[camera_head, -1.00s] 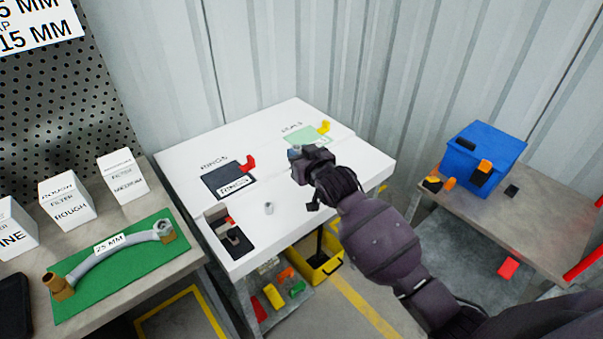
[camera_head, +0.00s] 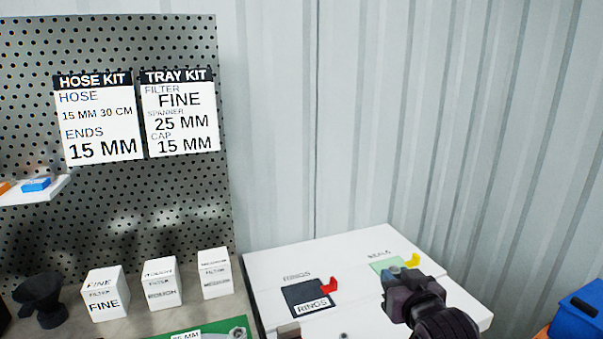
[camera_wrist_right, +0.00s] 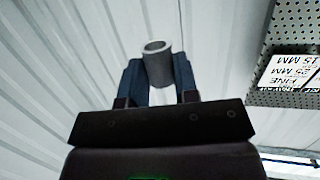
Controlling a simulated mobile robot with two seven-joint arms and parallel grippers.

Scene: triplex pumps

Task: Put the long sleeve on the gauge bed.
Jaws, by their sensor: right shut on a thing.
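My right gripper (camera_head: 408,290) is above the right part of the white table, close to the green SEALS pad. In the right wrist view its two blue-grey fingers are shut on a grey hollow sleeve (camera_wrist_right: 157,62), whose open round end points up in the picture. The gauge bed is almost wholly cut off at the bottom of the head view; only a dark and red top edge (camera_head: 289,331) shows there. My left gripper is not in view.
The white table (camera_head: 275,262) carries a black RINGS pad (camera_head: 308,299) with a red marker and a green SEALS pad (camera_head: 388,266) with a yellow one. Filter boxes (camera_head: 161,284) stand at left. A blue bin (camera_head: 580,318) is at far right.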

